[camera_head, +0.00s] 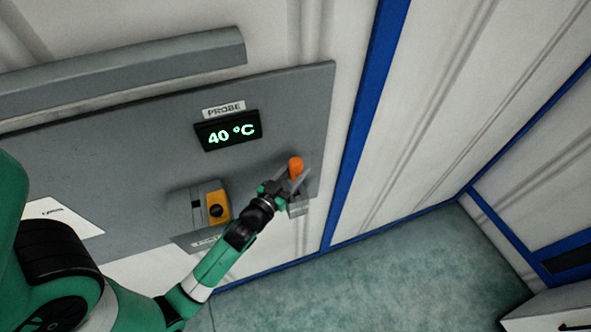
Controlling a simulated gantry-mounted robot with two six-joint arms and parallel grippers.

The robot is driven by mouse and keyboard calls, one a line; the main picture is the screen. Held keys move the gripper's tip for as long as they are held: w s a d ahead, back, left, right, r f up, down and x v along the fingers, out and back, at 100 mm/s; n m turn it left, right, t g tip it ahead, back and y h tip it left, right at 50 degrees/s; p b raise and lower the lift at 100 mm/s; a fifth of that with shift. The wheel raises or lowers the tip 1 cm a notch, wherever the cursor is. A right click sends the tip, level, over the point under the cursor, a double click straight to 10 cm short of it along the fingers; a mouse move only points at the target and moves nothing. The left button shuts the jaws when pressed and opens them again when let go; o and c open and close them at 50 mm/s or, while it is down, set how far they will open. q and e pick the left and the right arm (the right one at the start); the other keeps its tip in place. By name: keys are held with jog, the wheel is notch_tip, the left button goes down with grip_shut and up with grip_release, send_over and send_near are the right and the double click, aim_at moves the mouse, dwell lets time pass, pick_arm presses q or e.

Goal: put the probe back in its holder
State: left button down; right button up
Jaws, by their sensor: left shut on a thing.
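The probe (296,166) shows as a rounded orange end between the fingers of my left gripper (290,180). My left gripper is shut on it, in front of the lower right part of the grey wall panel. A small grey bracket (298,207), which looks like the holder, is on the panel just below the gripper. It is partly hidden by the gripper, and I cannot tell whether the probe touches it. The rest of the probe is hidden. My right gripper is not in view.
A display (229,131) reading 40 °C sits on the grey panel (120,150) under a PROBE label (224,109). A yellow switch with a black knob (217,208) is left of the gripper. A grey rail (120,72) juts out above.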

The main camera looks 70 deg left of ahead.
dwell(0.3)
pick_arm(q)
jog(key=shift+f+b, duration=0.2)
jog(key=shift+b, duration=0.1)
jog(key=shift+f, duration=0.15)
dwell(0.3)
jog(key=shift+f+b, duration=3.3)
jog(key=shift+b, duration=0.15)
jog(key=shift+c, duration=1.4)
grip_release()
